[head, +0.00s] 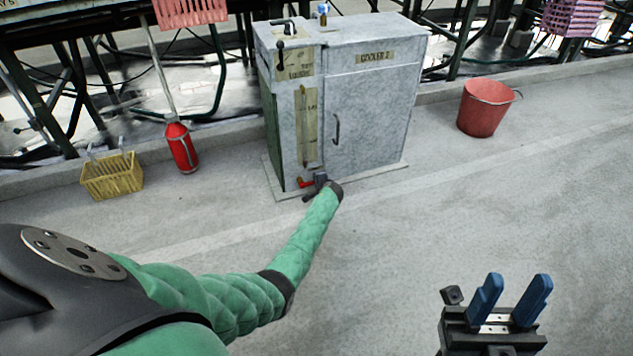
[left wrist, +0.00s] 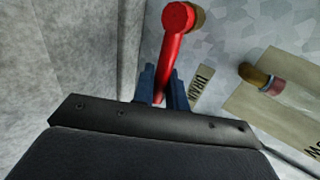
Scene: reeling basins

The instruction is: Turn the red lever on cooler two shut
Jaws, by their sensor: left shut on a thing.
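The grey cooler (head: 372,98) stands against the back kerb and carries a label reading COOLER 2. The red lever (head: 305,184) is low on its front left; the left wrist view shows it close up (left wrist: 175,50), running from a round red hub down between the fingers, beside a DRAIN label (left wrist: 202,83). My left gripper (head: 313,186) reaches to the cooler's base and is shut on the lever; its blue fingers (left wrist: 163,88) sit either side of the lever's lower end. My right gripper (head: 510,297) is open and empty over the floor at the lower right.
A red bucket (head: 486,108) stands right of the cooler. A red cylinder (head: 181,147) and a yellow basket (head: 112,176) stand to its left. The concrete floor (head: 420,220) in front is clear.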

